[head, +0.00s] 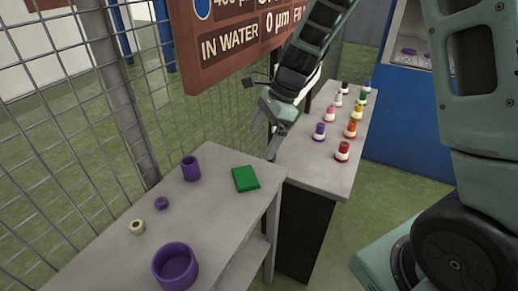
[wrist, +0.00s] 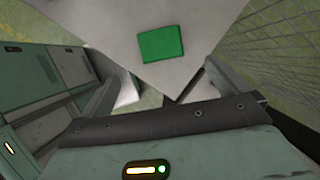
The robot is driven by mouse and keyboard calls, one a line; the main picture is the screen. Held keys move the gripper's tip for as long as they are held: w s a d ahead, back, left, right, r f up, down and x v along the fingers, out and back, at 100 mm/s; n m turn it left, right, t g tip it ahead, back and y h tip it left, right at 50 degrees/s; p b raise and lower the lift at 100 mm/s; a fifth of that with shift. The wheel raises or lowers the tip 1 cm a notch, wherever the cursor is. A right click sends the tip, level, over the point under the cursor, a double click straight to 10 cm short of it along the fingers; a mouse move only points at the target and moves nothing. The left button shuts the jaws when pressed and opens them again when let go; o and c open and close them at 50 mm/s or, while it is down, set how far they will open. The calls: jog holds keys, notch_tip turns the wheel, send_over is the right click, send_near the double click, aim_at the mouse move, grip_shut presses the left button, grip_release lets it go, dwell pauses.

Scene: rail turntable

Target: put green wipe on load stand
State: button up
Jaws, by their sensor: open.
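The green wipe (head: 245,179) is a flat green rectangle lying on the grey table (head: 215,222), near its right edge. It also shows in the wrist view (wrist: 161,44), ahead of the fingers and apart from them. My gripper (head: 273,140) is up and to the right of the wipe in the head view, near the gap between the two tables. In the wrist view my gripper (wrist: 155,85) has its two fingers spread wide with nothing between them. I cannot tell which thing is the load stand.
The grey table also holds a purple bowl (head: 175,266), a purple cup (head: 190,168), a small purple ring (head: 161,203) and a cream ring (head: 137,227). A second table (head: 315,172) bears several small coloured bottles. A wire fence (head: 75,130) runs behind.

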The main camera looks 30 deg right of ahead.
jog(key=s+a+r+n+h, duration=0.1)
jog(key=s+a+n, duration=0.3)
jog(key=s+n, duration=0.4)
jog(key=s+a+r+n+h, duration=0.1)
jog(key=s+a+r+n, duration=0.1)
jog(key=s+n, duration=0.7)
jog(key=s+a+r+n+h, duration=0.2)
jog(key=s+a+n, duration=0.3)
jog(key=s+n, duration=0.3)
jog(key=shift+s+a+n+g, duration=0.35)
jog(key=shift+n+g, duration=0.05)
jog(key=shift+n, duration=0.8)
notch_tip(320, 180, up, 3)
jog(key=p, duration=0.3)
